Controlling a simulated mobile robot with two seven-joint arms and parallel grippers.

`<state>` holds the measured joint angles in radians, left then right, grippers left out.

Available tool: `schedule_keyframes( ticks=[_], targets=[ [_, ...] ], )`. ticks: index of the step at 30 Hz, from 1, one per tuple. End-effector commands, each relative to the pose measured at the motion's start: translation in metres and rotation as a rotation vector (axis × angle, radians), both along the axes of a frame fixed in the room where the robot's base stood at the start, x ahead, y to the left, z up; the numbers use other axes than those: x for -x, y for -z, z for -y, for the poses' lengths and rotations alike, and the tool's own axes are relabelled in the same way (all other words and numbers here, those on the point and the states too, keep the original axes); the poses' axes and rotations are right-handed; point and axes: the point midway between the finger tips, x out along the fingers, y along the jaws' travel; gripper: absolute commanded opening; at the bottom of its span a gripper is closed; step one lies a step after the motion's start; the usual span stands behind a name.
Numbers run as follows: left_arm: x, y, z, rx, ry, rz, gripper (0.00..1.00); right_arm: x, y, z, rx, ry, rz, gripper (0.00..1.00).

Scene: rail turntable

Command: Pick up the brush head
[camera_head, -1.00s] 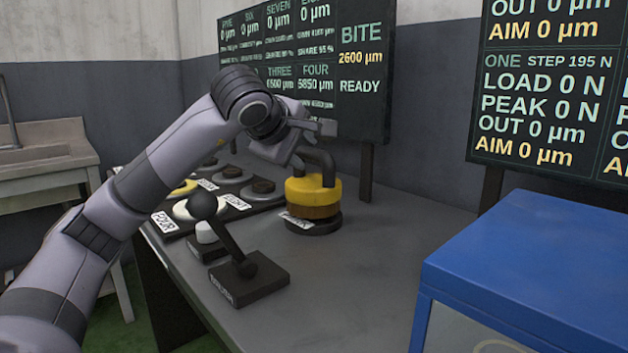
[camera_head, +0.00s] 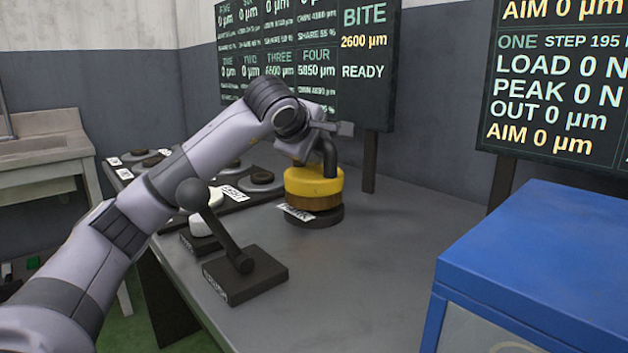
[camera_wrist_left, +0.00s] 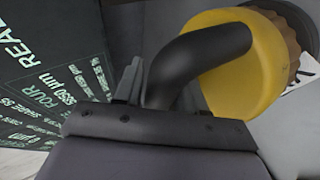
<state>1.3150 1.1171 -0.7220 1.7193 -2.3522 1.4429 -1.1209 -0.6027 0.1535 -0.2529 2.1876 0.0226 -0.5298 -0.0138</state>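The brush head is a yellow disc (camera_head: 313,181) with brown bristles below and a bent black handle (camera_head: 330,157) on top. It sits upright on a dark round stand (camera_head: 328,217) on the bench. My left gripper (camera_head: 320,130) is at the top of the handle. In the left wrist view the handle (camera_wrist_left: 200,62) runs from the yellow body (camera_wrist_left: 245,75) down to the gripper, beside a grey finger (camera_wrist_left: 130,80). The other finger is hidden, so the grip is unclear. My right gripper is not in view.
A black lever with a ball knob (camera_head: 192,195) stands on a block in front of the brush head. Labelled round pads lie behind my arm. A blue-topped box (camera_head: 540,250) stands at the right. A display board (camera_head: 365,70) rises behind. The bench right of the stand is clear.

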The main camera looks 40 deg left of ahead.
Motion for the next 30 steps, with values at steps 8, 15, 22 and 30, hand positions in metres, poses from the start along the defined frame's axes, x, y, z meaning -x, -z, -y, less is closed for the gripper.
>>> schedule_keyframes(
  ticks=[8,15,22,30],
  targets=[
    [-0.0001,0.0,-0.0001,0.0,0.0,-0.001,0.11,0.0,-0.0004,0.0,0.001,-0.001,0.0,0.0],
    [0.0002,0.0,-0.0003,0.0,0.0,-0.001,0.0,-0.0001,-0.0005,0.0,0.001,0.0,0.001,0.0],
    [0.0004,0.0,-0.0003,0.0,-0.001,-0.001,0.0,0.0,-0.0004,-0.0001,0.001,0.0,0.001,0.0],
    [0.0004,0.0,-0.0003,0.0,-0.001,-0.002,0.0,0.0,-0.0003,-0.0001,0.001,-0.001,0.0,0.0]
  ],
)
